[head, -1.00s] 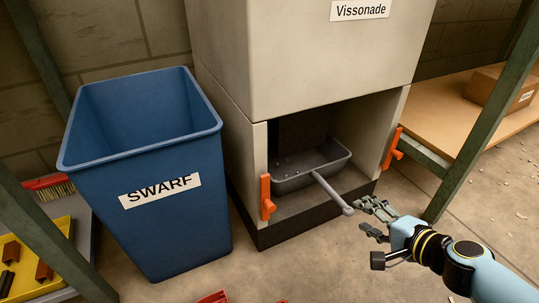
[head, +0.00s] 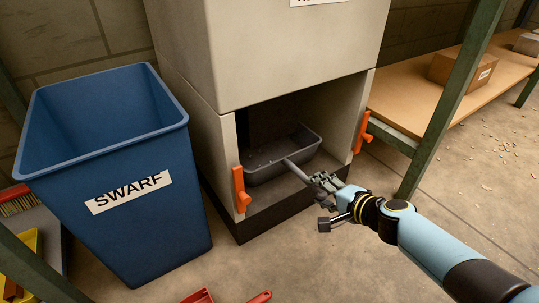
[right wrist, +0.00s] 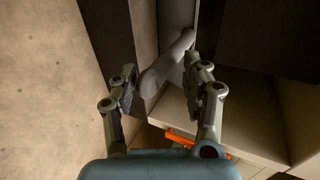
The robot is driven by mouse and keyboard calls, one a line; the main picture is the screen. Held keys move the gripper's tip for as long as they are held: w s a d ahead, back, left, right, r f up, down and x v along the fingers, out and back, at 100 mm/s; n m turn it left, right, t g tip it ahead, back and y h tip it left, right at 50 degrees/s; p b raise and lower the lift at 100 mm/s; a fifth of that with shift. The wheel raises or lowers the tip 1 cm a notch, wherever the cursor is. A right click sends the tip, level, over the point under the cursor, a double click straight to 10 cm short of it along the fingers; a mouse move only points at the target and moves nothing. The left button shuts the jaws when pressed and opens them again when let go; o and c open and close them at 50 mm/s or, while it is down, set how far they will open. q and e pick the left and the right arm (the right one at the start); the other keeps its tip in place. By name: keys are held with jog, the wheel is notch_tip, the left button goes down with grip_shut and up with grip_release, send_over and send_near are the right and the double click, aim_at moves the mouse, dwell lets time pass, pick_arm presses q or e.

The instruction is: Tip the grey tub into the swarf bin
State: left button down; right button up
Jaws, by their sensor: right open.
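The grey tub (head: 262,168) sits in the open bay at the foot of the beige press, with small bits in it. Its grey handle (head: 297,170) sticks out toward the front right. My right gripper (head: 325,182) is at the outer end of the handle. In the right wrist view the handle (right wrist: 168,64) lies between the open fingers (right wrist: 168,92), apparently nearer the left one; I cannot tell whether they touch it. The blue swarf bin (head: 120,225) stands upright on the floor left of the press, its top open. My left gripper is not in view.
Orange latches (head: 240,188) flank the bay opening, another on the right (head: 362,132). A green rack post (head: 440,115) and a wooden shelf with a cardboard box (head: 462,70) stand right. Red objects (head: 200,296) lie on the floor in front. A brush (head: 17,203) is at the left.

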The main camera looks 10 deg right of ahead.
jog(key=shift+w+a+f, duration=0.2)
jog(key=shift+w+f, duration=0.05)
jog(key=shift+w, duration=0.3)
grip_shut()
